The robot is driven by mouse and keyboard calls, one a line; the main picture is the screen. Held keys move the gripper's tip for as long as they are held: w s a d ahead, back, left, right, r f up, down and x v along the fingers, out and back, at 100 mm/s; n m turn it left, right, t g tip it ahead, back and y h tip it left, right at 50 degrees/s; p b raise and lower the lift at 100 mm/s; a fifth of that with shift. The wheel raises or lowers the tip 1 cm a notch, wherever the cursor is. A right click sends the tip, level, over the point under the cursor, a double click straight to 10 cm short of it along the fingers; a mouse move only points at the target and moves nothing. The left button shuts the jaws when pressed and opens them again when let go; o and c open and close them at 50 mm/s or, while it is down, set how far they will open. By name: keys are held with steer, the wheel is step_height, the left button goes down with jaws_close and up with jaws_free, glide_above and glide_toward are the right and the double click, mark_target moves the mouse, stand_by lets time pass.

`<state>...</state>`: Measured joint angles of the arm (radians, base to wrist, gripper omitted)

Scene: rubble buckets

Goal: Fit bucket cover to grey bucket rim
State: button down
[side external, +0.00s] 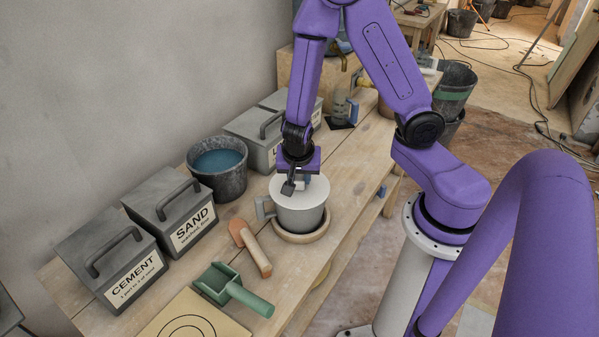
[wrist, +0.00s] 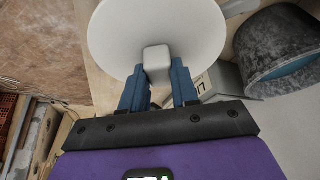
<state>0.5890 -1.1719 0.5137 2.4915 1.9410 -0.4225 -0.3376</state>
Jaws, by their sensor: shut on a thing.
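I cannot tell whether the cover touches the rim all round. The bucket stands upright on a round wooden base (side external: 302,238). My gripper (side external: 299,183) is above the cover, pointing down. In the wrist view, the blue fingers of my gripper (wrist: 158,78) are shut on the cover's square knob (wrist: 157,61). The pale cover (wrist: 120,38) hides the bucket's rim there.
A dark bucket of blue liquid (side external: 219,166), a SAND box (side external: 177,208) and a CEMENT box (side external: 110,258) stand along the wall. An orange trowel with a wooden handle (side external: 256,254) and a green scoop (side external: 232,288) lie in front. The bench's open edge is at right.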

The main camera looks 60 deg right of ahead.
steer(key=c, duration=0.8)
jaws_free()
steer(key=shift+f, duration=0.1)
steer(key=v, duration=1.7)
steer(key=shift+w+r, duration=0.1)
steer(key=shift+r, duration=0.15)
